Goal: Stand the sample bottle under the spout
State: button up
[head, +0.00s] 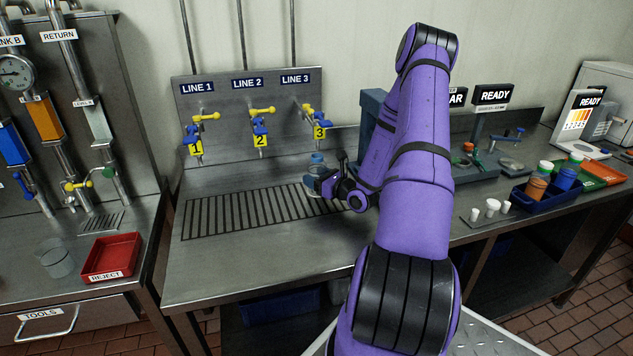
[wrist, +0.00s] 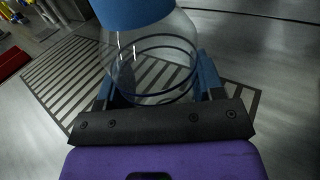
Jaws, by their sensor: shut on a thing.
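The sample bottle (head: 316,169) is clear with a blue cap, and it shows large in the wrist view (wrist: 152,60). My gripper (head: 322,181) is shut on its body, with blue fingers on both sides of it in the wrist view (wrist: 155,88). The bottle looks roughly upright over the back right part of the slotted drain grate (head: 250,212); I cannot tell whether its base touches. Three spouts with yellow tags stand on the back panel: line 1 (head: 198,152), line 2 (head: 260,146) and line 3 (head: 318,124). The bottle is below and near the line 3 spout.
A red reject tray (head: 112,257) and a clear beaker (head: 55,258) stand on the left bench. At right are a blue bin of capped bottles (head: 545,199), small white cups (head: 492,206) and instruments. The left and middle grate are clear. My arm hides part of the bench.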

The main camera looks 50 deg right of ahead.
jog(key=shift+f, duration=0.75)
jog(key=shift+f, duration=0.15)
jog(key=o, duration=0.9)
jog(key=shift+s, duration=0.1)
